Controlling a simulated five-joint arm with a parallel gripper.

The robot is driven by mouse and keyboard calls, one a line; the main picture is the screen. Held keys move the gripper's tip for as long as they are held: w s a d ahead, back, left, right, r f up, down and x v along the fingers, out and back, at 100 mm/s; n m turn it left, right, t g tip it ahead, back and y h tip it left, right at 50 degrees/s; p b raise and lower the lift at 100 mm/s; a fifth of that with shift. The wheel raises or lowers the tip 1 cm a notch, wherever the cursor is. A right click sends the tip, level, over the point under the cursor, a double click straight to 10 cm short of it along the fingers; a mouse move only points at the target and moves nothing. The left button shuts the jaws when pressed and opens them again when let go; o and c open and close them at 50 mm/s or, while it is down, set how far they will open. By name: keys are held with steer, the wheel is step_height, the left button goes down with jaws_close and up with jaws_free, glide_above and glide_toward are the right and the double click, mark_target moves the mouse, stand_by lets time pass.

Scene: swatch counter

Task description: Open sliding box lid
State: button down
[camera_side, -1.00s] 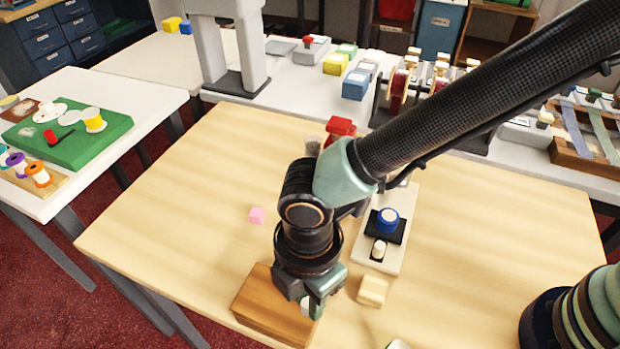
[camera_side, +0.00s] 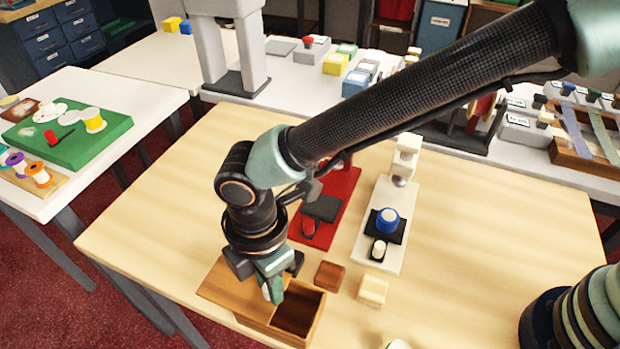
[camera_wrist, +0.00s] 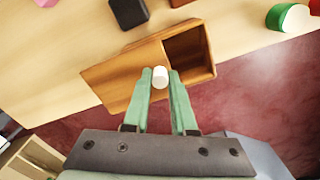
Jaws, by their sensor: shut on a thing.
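The wooden box (camera_side: 297,313) stands near the front edge of the table. Its brown sliding lid (camera_side: 222,286) is shifted left, so the right part of the box is uncovered and its dark inside shows. The wrist view also shows the lid (camera_wrist: 125,72) and the open compartment (camera_wrist: 188,52). My gripper (camera_wrist: 160,80) is shut on the white knob (camera_wrist: 160,75) of the lid, one finger on each side. In the side view my gripper (camera_side: 271,287) is over the box and mostly hides the knob.
A brown block (camera_side: 329,276) and a cream block (camera_side: 373,291) lie right of the box. Behind them stand a red-based device (camera_side: 335,190) and a white-based device (camera_side: 370,248). The table's left part is clear.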

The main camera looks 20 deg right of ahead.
mark_target(244, 283)
steer(key=shift+w+a+r, duration=0.1)
steer(key=shift+w+a, duration=1.6)
steer(key=shift+a, duration=0.05)
steer(key=c, duration=0.7)
jaws_free()
steer(key=shift+r, duration=0.1)
step_height(244, 283, up, 12)
steer(key=shift+f, duration=0.1)
steer(key=shift+d, duration=0.1)
